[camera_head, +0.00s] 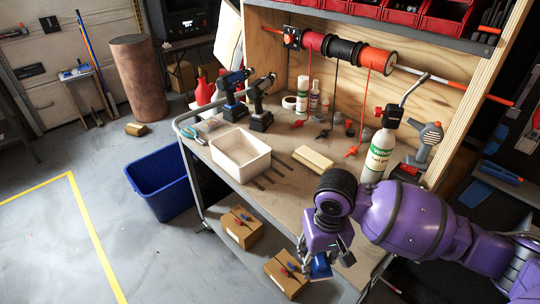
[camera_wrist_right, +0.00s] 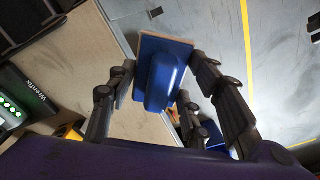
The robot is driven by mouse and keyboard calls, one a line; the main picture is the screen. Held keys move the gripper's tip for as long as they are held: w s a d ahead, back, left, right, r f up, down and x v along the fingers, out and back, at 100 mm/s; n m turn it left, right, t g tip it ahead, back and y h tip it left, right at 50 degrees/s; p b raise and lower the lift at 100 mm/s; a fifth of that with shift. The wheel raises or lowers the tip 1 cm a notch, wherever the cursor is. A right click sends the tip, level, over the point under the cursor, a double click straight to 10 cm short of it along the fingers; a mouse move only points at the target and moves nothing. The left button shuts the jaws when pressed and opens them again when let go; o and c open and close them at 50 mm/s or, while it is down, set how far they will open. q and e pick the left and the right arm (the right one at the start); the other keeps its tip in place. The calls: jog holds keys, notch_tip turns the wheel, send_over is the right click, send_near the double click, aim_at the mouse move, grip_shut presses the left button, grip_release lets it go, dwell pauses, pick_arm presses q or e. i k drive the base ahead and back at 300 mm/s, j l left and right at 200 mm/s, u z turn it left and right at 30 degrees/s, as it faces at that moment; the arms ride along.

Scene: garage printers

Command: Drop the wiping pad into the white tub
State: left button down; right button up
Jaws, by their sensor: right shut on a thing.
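The wiping pad, a blue block with a raised blue grip and a thin brown edge (camera_wrist_right: 164,80), is between the fingers of my right gripper (camera_wrist_right: 160,88). In the head view my right gripper (camera_head: 325,256) is low at the bench's front edge, with part of the blue pad (camera_head: 320,266) showing below it. The white tub (camera_head: 240,154) is an open rectangular container on the workbench (camera_head: 285,196), up and to the left of my right gripper, clear of it. Its visible inside looks empty. My left gripper is not in view.
A cream block (camera_head: 314,159) lies right of the tub, with thin dark strips between. A green-and-white bottle (camera_head: 378,157) and several tools stand behind. A blue bin (camera_head: 160,184) is on the floor at left. Cardboard boxes (camera_head: 241,229) sit below the benchtop.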

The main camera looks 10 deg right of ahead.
aim_at(245, 161)
jog(key=i+j+z, duration=0.2)
jog(key=j+z, duration=0.2)
jog(key=i+j+z, duration=0.15)
jog(key=j, duration=0.25)
jog(key=i+j, duration=0.15)
jog(key=j, duration=0.3)
jog(key=i+j+z, duration=0.1)
jog(key=j, duration=0.35)
jog(key=i+j, duration=0.15)
jog(key=j, duration=0.3)
jog(key=i+j+z, duration=0.1)
jog(key=j, duration=0.35)
jog(key=i+j, duration=0.2)
jog(key=i, duration=0.35)
